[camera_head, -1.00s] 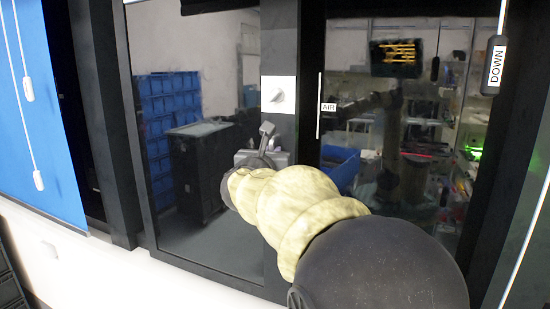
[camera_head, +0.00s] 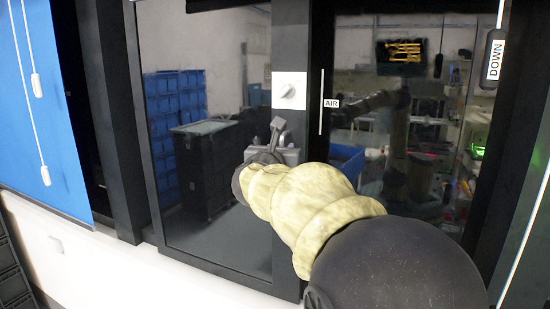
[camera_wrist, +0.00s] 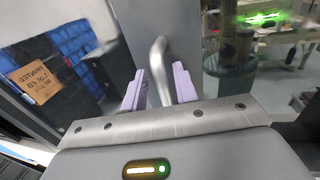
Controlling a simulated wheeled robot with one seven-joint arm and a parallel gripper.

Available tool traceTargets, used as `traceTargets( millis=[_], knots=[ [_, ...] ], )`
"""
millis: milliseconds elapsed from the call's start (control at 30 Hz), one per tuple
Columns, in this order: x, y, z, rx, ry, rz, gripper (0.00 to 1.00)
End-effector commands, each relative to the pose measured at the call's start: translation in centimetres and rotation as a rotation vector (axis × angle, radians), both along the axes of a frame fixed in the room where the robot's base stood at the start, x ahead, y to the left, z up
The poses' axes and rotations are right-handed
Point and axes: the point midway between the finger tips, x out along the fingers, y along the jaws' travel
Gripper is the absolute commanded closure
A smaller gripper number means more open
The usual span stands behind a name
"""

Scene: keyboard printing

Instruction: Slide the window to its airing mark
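The sliding window sash (camera_head: 288,215) is a dark-framed pane with a white square plate on its right stile. Its handle (camera_head: 277,126) is a grey bent bar on that stile; it also shows in the wrist view (camera_wrist: 161,72). The airing mark (camera_head: 331,103) is a white label reading AIR beside a vertical white line. The stile's right edge lies a little left of that line. In the head view my arm hides most of the gripper.
A blue blind (camera_head: 45,120) with white pull cords hangs at the left. A dark tag reading DOWN (camera_head: 494,59) hangs at the right. A pale wall (camera_head: 110,270) runs below the window. Blue crates and a dark cabinet show through the glass.

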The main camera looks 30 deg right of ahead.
Motion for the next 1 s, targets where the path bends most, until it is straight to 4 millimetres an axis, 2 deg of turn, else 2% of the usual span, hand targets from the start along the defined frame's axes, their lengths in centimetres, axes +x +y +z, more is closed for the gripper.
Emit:
traceTargets(
  millis=[167, 600, 867, 1000],
  knots=[
    [-1.4, 1.3, -0.1, 0.0, -0.004, 0.004, 0.71],
    [-7.7, 6.8, -0.2, 0.001, -0.003, 0.003, 0.71],
    [-11.0, 9.6, -0.2, -0.001, -0.002, 0.003, 0.71],
    [-11.0, 9.8, 0.2, 0.004, 0.008, -0.001, 0.71]
  ],
)
